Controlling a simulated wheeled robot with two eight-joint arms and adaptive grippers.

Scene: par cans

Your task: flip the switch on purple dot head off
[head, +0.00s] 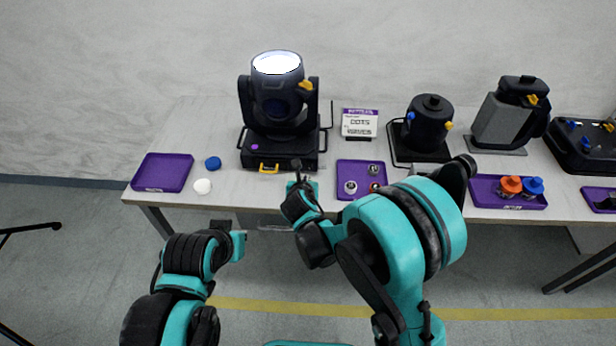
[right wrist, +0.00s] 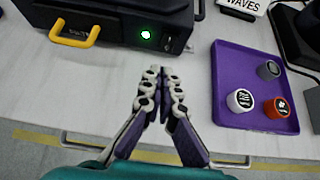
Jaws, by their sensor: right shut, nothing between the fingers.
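The purple dot head (head: 278,105) is a black moving-head light on the table, its lens glowing white at the top. A purple dot (head: 255,147) marks its base, which has a yellow handle (head: 269,168). In the right wrist view the base (right wrist: 115,18) shows the yellow handle (right wrist: 75,33) and a small lit green-white switch (right wrist: 146,35). My right gripper (right wrist: 158,72) is shut and empty, its tips in front of the base, just below the switch in that view and apart from it. My left arm's end (head: 238,243) is low before the table; its fingers cannot be made out.
A purple tray (head: 345,167) with several small round pieces lies right of the base; it also shows in the wrist view (right wrist: 225,75). A sign (head: 359,123) stands behind it. An empty purple tray (head: 162,172), a blue cap (head: 213,163) and a white piece (head: 202,187) lie left.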

